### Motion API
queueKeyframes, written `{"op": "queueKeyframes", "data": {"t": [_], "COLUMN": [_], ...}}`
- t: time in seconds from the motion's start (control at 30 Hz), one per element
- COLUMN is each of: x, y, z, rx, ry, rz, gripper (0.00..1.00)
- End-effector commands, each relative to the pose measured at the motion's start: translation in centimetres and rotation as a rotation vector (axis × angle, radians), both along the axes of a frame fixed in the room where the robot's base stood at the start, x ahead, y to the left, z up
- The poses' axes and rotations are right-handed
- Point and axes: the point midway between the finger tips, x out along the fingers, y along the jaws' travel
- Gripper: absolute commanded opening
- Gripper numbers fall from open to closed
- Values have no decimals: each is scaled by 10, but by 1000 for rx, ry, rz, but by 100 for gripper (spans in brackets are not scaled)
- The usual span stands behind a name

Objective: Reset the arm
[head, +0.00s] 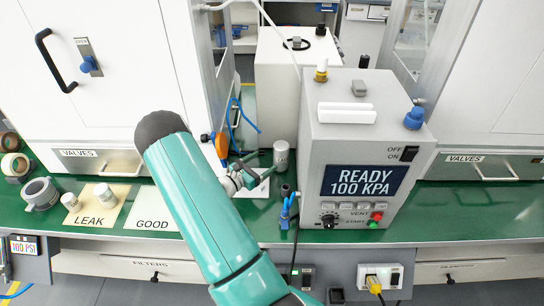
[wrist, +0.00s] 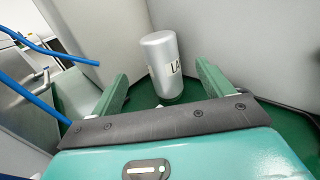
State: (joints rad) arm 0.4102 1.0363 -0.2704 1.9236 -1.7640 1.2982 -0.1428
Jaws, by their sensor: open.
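My gripper (head: 258,168) is open and empty above the green bench, to the left of the grey press box. In the wrist view its two green fingers (wrist: 163,84) are spread apart. A silver cylinder (wrist: 163,66) with partly visible dark lettering stands upright beyond and between the fingertips, seemingly apart from them. The same cylinder (head: 281,157) shows in the head view just right of the fingers. My teal arm crosses the head view from the bottom and hides part of the bench.
The press box (head: 352,180) reads READY 100 KPA. A LEAK card (head: 97,219) with small canisters and a GOOD card (head: 150,222) lie at left. Tape rolls (head: 14,165) sit at the far left. Blue hoses (head: 244,115) hang behind the gripper. White cabinets (head: 100,60) flank the bench.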

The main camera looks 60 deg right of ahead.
Motion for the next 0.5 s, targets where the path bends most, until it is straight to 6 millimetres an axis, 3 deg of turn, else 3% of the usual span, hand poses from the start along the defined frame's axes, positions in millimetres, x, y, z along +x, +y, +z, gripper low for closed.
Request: {"op": "queueKeyframes", "data": {"t": [0.2,0.5], "x": [14,17], "y": [40,54], "z": [0,1], "rx": [0,0], "ry": [0,0], "rz": [3,-1], "gripper": [80,80]}}
